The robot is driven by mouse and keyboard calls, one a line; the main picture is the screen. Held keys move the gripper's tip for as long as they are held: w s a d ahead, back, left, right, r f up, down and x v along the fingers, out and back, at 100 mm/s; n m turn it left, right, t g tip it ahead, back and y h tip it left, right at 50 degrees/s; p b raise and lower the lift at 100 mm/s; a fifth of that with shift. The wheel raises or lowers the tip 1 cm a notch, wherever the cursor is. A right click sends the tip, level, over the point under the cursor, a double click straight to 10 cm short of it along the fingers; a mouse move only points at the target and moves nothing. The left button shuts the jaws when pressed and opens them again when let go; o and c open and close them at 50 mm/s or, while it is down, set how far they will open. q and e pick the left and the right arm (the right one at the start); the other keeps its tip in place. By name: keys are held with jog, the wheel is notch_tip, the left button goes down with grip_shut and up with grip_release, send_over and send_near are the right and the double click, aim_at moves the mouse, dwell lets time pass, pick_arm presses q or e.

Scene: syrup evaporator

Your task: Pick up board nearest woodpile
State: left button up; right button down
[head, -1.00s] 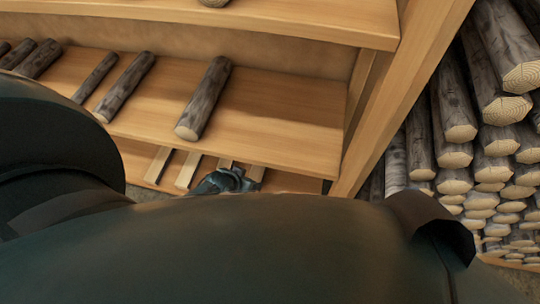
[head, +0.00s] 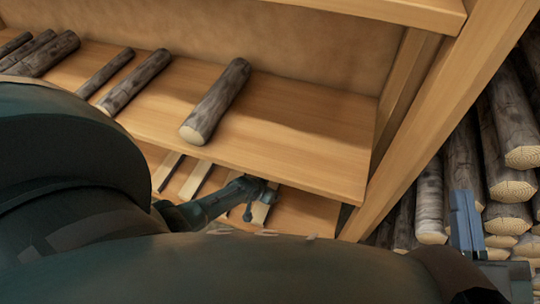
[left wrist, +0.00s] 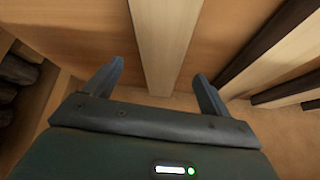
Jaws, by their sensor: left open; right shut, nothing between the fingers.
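The pale board nearest the woodpile (head: 261,212) lies on the lower shelf, partly hidden by my left gripper (head: 257,190). In the left wrist view this board (left wrist: 165,40) runs up from between the open fingers of my left gripper (left wrist: 158,80). A gap shows on each side of the board, and I cannot tell how far the fingers are above it. My right gripper (head: 467,222) is shut and empty at the right, in front of the woodpile (head: 510,185).
More pale and dark boards (head: 195,180) lie left on the lower shelf. Several logs (head: 215,102) lie on the shelf above (head: 310,145), which overhangs the boards. A wooden upright post (head: 440,120) stands between the shelves and the woodpile.

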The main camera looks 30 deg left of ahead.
pick_arm(q)
jog(key=b+x, duration=0.3)
jog(key=x, duration=0.1)
jog(key=shift+a, duration=0.1)
jog(key=shift+w+f, duration=0.1)
jog(key=c, duration=1.5)
pick_arm(e)
jog(key=r+n+y, duration=0.1)
jog(key=r+n+t+y, duration=0.1)
jog(key=r+n+y, duration=0.2)
jog(key=r, duration=0.1)
jog(key=shift+w+d+r+n+y, duration=0.1)
jog(key=shift+w+d+n+y, duration=0.15)
jog(key=shift+n+y, duration=0.15)
